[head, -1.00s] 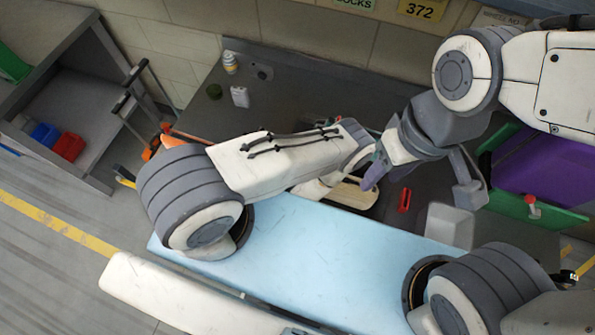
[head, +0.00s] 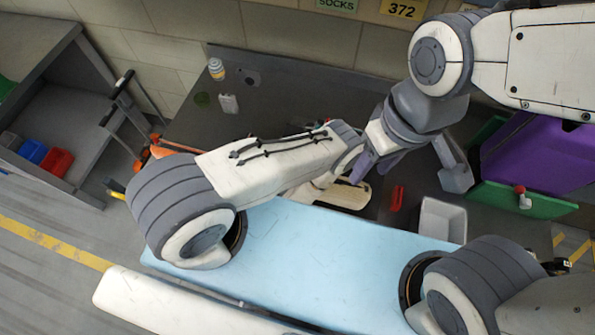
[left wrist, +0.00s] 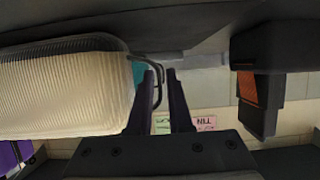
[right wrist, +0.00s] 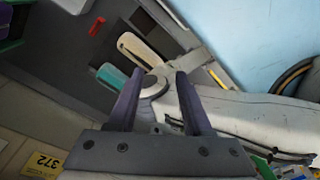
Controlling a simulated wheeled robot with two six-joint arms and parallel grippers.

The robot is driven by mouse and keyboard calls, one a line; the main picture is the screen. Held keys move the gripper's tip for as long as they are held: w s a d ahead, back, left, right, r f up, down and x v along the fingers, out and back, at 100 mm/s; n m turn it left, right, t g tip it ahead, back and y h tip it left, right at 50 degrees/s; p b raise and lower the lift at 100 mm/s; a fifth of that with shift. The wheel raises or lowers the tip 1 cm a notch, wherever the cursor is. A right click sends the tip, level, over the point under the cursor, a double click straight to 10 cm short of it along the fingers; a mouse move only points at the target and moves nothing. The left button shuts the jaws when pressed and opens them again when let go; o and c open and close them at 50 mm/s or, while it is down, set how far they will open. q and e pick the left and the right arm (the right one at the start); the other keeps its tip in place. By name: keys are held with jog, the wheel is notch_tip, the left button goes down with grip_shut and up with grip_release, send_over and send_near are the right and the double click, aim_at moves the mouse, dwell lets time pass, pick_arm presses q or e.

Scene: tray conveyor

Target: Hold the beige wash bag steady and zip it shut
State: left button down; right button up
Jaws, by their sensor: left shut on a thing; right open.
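The beige wash bag (head: 348,196) lies on the dark worktop, partly hidden behind my left forearm in the head view. Its pale ribbed side fills the left of the left wrist view (left wrist: 60,92). My left gripper (left wrist: 164,82) is at the bag's end, its fingers close around a thin dark loop there. In the head view my left fingers are hidden. My right gripper (head: 368,167) is open and empty above the worktop, close to my left wrist. In the right wrist view (right wrist: 156,90) the bag (right wrist: 143,48) shows beyond its fingers.
A red object (head: 397,198) and a pale bin (head: 442,219) stand right of the bag. A purple and green container (head: 540,155) is farther right. The light blue surface (head: 330,245) in front is clear.

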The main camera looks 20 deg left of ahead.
jog(key=w+a+n+h, duration=0.1)
jog(key=w+a+n, duration=0.2)
jog(key=w+a, duration=0.5)
jog(key=w+a+f+n+h, duration=0.55)
jog(key=a+f, duration=0.35)
jog(key=f, duration=0.2)
jog(key=s+a+f+n+h, duration=0.2)
jog(key=a+f+h, duration=0.15)
jog(key=f, duration=0.75)
jog(key=x, duration=1.1)
jog(key=shift+w+d+f, duration=0.1)
jog(key=shift+w+d, duration=0.15)
jog(key=shift+d, duration=0.05)
grip_shut()
